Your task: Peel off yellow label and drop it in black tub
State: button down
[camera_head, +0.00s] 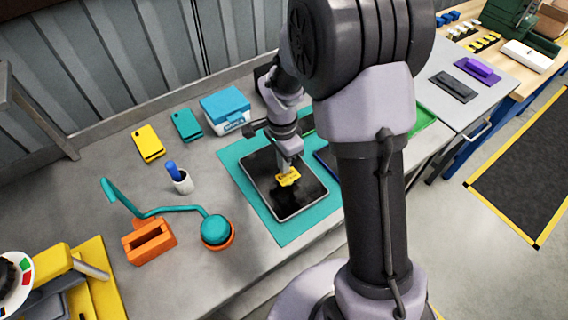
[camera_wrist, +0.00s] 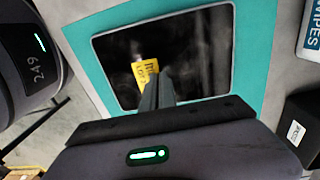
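The yellow label (camera_head: 288,178) with dark print is at the black screen of a tablet (camera_head: 266,190), which lies on a teal mat. The label also shows in the wrist view (camera_wrist: 145,71), right at my fingertips. My gripper (camera_head: 287,165) points down over the tablet. In the wrist view its two dark fingers (camera_wrist: 156,82) are close together, beside the label's edge. I cannot tell whether they pinch it or whether the label is lifted. A black box with a white tag (camera_wrist: 302,128), possibly the black tub, is at the right edge of the wrist view.
Yellow (camera_head: 148,143) and teal (camera_head: 187,125) cases lie behind.

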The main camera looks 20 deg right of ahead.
notch_tip(320, 180, up, 5)
jog(key=p, duration=0.3)
jog(key=shift+w, duration=0.1)
dwell(0.3)
